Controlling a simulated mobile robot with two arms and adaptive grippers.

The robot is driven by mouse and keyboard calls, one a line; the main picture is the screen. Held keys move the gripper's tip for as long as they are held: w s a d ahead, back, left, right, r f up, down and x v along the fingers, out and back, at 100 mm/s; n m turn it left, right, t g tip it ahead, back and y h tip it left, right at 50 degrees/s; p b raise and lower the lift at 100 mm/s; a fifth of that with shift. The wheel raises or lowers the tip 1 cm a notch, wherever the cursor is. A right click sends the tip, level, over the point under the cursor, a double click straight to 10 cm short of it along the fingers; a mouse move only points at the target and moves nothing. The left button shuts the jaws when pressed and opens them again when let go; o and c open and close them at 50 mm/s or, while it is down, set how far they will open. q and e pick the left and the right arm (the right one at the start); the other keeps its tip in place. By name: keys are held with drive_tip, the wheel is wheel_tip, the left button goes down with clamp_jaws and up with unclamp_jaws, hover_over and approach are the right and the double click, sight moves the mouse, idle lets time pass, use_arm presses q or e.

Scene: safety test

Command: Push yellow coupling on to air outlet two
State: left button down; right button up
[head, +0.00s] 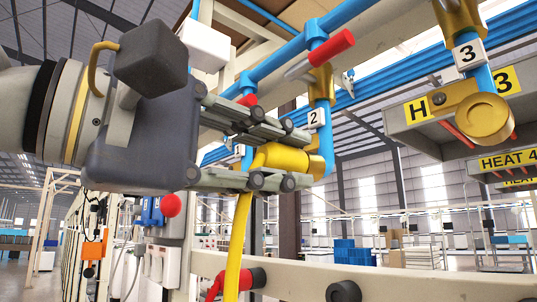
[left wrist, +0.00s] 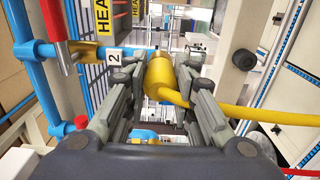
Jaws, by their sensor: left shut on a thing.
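My left gripper (head: 268,155) comes in from the left and is shut on the yellow coupling (head: 287,159). In the left wrist view the coupling (left wrist: 161,74) lies between the two fingers (left wrist: 157,85). A yellow hose (head: 238,245) runs from it, hanging down in the head view. Air outlet two is the blue pipe (head: 326,142) with the white "2" label (head: 316,118) and a brass valve (head: 321,84) above. The coupling's right end is close to the lower bend of this pipe. I cannot tell whether they touch or are joined. My right gripper is not in view.
A red valve handle (head: 332,47) sticks out above outlet two. A blue main pipe (head: 268,68) runs across above my gripper. A beige rail (head: 300,275) crosses below.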

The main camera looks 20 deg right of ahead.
use_arm(q)
drive_tip(key=c, duration=1.2)
unclamp_jaws()
drive_tip(key=shift+c, duration=0.2)
drive_tip(key=v, duration=1.2)
drive_tip(key=shift+d, duration=0.1)
